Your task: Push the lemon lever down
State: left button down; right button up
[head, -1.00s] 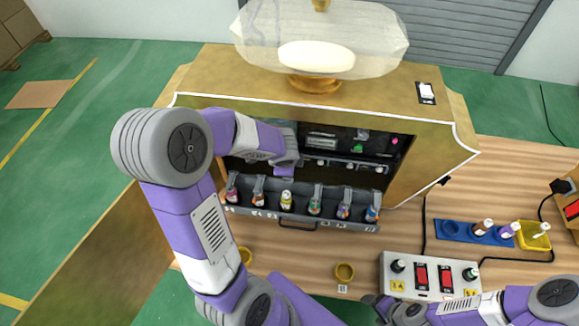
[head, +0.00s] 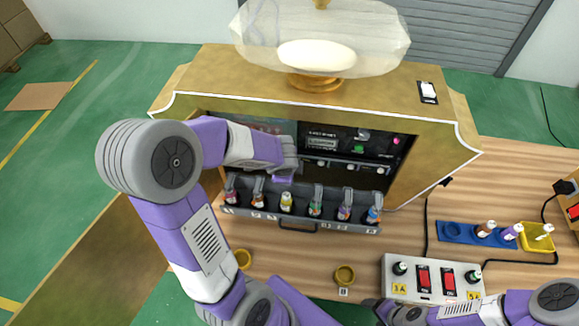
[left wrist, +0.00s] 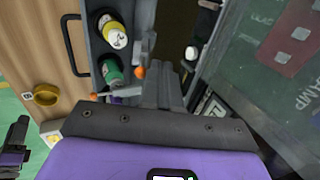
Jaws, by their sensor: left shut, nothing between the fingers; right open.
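My left arm reaches into the open front of the brown vending cabinet (head: 230,80). In the head view the left hand shows at the opening, behind the bottle tray, and its fingertips cannot be made out. In the left wrist view my left gripper (left wrist: 165,88) is shut and empty, beside the tray. Small pale levers (head: 322,163) line the dark panel inside; I cannot tell which is the lemon lever. My right gripper (head: 377,308) is open and empty near the switch box, low in the head view.
The grey tray (head: 300,222) holds several bottles, including a yellow one (head: 286,202). A white switch box (head: 440,282) with red switches stands at front right, near a blue rack (head: 455,234) and a yellow tray (head: 535,243).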

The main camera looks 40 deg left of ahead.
pick_arm(q)
jog(key=shift+s+f, duration=0.1)
jog(key=shift+s+d+f+b, duration=0.35)
jog(key=shift+s+b, duration=0.25)
jog(key=shift+b, duration=0.1)
jog(key=shift+s+d+f+b, duration=0.2)
jog(key=shift+s+f+b, duration=0.1)
jog(key=shift+b, duration=0.15)
jog(key=shift+s+d, duration=0.15)
jog(key=shift+s, duration=0.1)
jog(key=shift+s+d+f+b, duration=0.1)
jog(key=shift+s+b, duration=0.25)
jog(key=shift+b, duration=0.05)
